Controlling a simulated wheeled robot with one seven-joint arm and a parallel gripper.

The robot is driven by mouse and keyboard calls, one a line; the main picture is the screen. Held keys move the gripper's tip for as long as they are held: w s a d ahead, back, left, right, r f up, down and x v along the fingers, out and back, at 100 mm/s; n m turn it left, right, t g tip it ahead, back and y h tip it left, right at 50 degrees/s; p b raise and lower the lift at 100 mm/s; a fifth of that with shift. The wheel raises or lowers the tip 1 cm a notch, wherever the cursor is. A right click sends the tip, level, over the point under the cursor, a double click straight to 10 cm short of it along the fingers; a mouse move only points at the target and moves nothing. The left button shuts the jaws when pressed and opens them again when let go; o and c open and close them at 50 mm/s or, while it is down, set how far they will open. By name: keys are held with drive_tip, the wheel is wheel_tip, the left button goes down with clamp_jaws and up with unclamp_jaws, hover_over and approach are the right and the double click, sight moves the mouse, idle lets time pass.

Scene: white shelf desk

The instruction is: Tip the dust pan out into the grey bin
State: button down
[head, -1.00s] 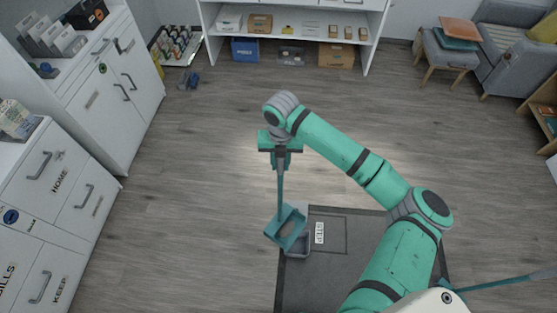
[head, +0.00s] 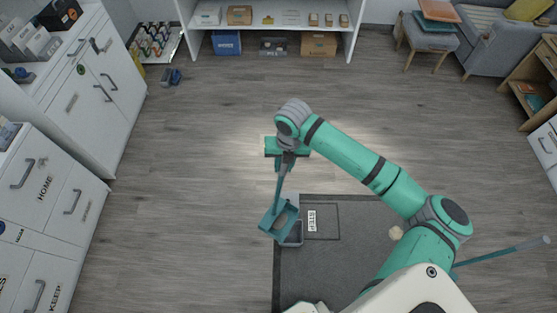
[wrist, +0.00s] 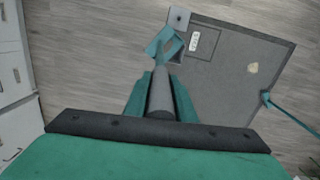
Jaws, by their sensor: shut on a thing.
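The teal dust pan (head: 268,222) hangs low on its long handle (head: 279,190) at the left edge of the dark mat. My gripper (head: 286,164) is shut on the upper part of this handle, and the wrist view shows the thick grey grip between the teal fingers (wrist: 160,98). The pan looks tilted, and it also shows in the wrist view (wrist: 155,48). The grey bin (head: 296,240) stands on the mat's left edge. The pan overlaps and partly hides it in the head view. I cannot tell whether they touch, or what the pan holds.
The dark mat (head: 330,270) bears a white STEP label (head: 311,221). A beige lump (head: 396,232) lies on the mat beside my arm. A teal pole (head: 510,253) slants at the right.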

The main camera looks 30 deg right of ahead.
drive_tip(key=s+d+f+t+y, duration=0.1)
drive_tip(key=s+d+f, duration=0.1)
drive_tip(key=s+d, duration=0.3)
drive_tip(key=s+d+f+t, duration=0.2)
drive_tip(key=s+d, duration=0.3)
drive_tip(key=s, duration=0.8)
drive_tip(key=shift+f+y, duration=0.4)
idle(0.6)
drive_tip(key=shift+s, duration=0.25)
drive_tip(key=shift+s+d+f+t, duration=0.2)
drive_tip(key=shift+s+d, duration=0.1)
drive_tip(key=shift+s, duration=0.25)
drive_tip(key=shift+s+d+f+t, duration=0.2)
drive_tip(key=shift+s+d, duration=0.1)
drive_tip(key=shift+s, duration=0.2)
drive_tip(key=shift+s+d+f+t, duration=0.2)
drive_tip(key=shift+s+d, duration=0.1)
drive_tip(key=shift+s, duration=0.25)
drive_tip(key=shift+s, duration=0.1)
drive_tip(key=shift+d, duration=0.1)
idle(0.7)
